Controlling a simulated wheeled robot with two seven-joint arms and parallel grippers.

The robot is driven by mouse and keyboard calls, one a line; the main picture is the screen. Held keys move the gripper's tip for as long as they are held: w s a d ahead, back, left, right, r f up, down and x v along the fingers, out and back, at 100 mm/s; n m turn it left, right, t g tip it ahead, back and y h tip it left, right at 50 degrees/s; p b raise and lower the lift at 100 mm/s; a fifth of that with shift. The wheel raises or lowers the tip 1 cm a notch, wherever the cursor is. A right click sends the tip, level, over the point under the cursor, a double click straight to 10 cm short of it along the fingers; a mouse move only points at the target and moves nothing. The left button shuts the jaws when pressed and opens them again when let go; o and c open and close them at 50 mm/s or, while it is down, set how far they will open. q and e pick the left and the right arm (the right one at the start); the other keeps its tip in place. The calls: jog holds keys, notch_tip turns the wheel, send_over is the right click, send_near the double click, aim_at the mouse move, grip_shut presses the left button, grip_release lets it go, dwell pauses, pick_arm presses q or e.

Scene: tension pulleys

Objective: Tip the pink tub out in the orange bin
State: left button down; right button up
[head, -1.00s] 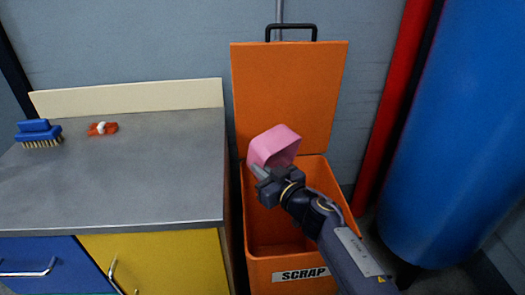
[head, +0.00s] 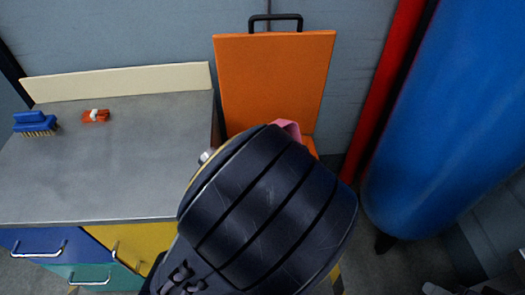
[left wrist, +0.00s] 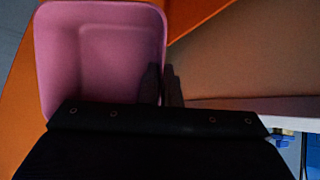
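The orange bin's raised lid (head: 272,82) stands upright against the wall in the head view. The bin's body is almost wholly hidden behind my dark arm link. A small piece of the pink tub (head: 288,128) shows above that link, in front of the lid. In the left wrist view the tub (left wrist: 95,50) fills the upper left and seems to show its inside, with nothing seen in it. My left gripper (left wrist: 163,85) has its fingers at the tub's right wall and is shut on it. Orange surfaces lie behind the tub. My right gripper is not in view.
A grey-topped bench (head: 115,160) with drawers stands left of the bin. A blue brush (head: 35,123) and a small red item (head: 95,116) lie on it. A red pipe (head: 385,90) and a large blue cylinder (head: 455,120) stand to the right.

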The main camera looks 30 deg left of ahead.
pick_arm(q)
jog(key=a+g+h+p, duration=0.1)
jog(key=p, duration=0.3)
jog(key=w+r+g+h+p, duration=0.1)
jog(key=h+p, duration=0.1)
jog(key=p, duration=0.2)
jog(key=a+r+g+h+p, duration=0.1)
jog(key=p, duration=0.3)
jog(key=shift+w+a+h, duration=0.25)
jog(key=shift+a+h, duration=0.05)
jog(key=shift+a+f+p, duration=0.15)
jog(key=shift+p, duration=0.15)
jog(key=a+g+h+p, duration=0.1)
jog(key=p, duration=0.1)
jog(key=w+g+h+p, duration=0.1)
jog(key=h+p, duration=0.1)
jog(key=p, duration=0.1)
jog(key=shift+w+a+n+p, duration=0.15)
jog(key=shift+a+n+p, duration=0.15)
jog(key=shift+a+p, duration=0.1)
jog(key=shift+w+a+g+h+p, duration=0.35)
jog(key=shift+g+h+p, duration=0.2)
jog(key=shift+h, duration=0.25)
jog(key=shift+w+a+f+g+h, duration=0.15)
jog(key=shift+w+a+g+h, duration=0.2)
jog(key=shift+h, duration=0.35)
jog(key=shift+a+g+h, duration=0.25)
jog(key=shift+g+h, duration=0.05)
